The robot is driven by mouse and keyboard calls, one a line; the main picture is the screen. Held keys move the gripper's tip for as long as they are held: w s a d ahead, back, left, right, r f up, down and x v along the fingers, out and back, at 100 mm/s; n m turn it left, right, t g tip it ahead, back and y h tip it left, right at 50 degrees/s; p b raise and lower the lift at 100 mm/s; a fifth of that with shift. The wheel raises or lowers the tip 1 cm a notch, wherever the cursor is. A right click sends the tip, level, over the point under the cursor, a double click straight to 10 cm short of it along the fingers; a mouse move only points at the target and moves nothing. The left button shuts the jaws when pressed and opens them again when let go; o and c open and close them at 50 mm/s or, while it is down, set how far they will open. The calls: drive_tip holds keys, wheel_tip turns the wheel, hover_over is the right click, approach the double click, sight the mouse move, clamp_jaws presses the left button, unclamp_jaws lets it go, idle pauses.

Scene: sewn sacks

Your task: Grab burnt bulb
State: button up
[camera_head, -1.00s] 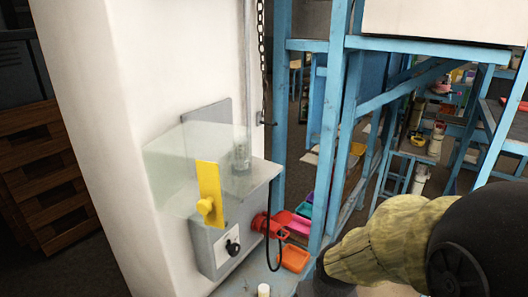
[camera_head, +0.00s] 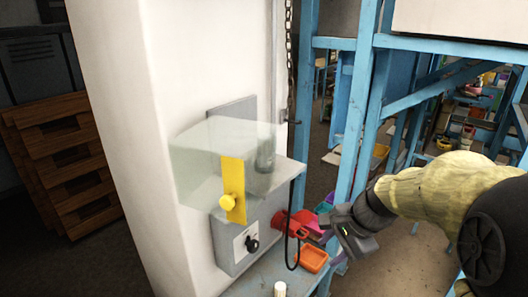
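A clear box-like cover (camera_head: 215,150) with a yellow strip and knob (camera_head: 232,190) sits on a grey box on the white pillar. Inside it, at the right, stands a small dark, glassy upright shape (camera_head: 265,156); it may be the burnt bulb, but it is too small and dim to be sure. My gripper (camera_head: 338,222) is to the right of the grey box and lower than the cover, apart from the cover. Its fingers are dark and small, and I cannot tell whether they are open or shut.
The grey box (camera_head: 235,245) has a black dial and a red socket-like part (camera_head: 288,222). A black cable hangs beside it. An orange tray (camera_head: 311,259) and a small white-topped cylinder (camera_head: 280,289) are on the blue surface below. Blue posts (camera_head: 357,130) stand behind my gripper.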

drive_tip(key=w+r+m+t+y, duration=0.1)
drive_tip(key=w+r+m+y, duration=0.1)
drive_tip(key=r, duration=0.5)
drive_tip(key=w+r+m+t+y, duration=0.1)
drive_tip(key=w+r+m+y, duration=0.2)
drive_tip(key=r, duration=0.5)
drive_tip(key=w+r+m+t+y, duration=0.1)
drive_tip(key=w+r+m+y, duration=0.2)
drive_tip(key=r+m, duration=0.3)
wheel_tip(320, 180, up, 2)
drive_tip(key=shift+w+r+t, duration=0.15)
drive_tip(key=shift+w+t, duration=0.25)
drive_tip(key=shift+w, duration=0.05)
drive_tip(key=p+x, duration=0.3)
drive_tip(key=x, duration=0.9)
drive_tip(key=shift+p, duration=0.4)
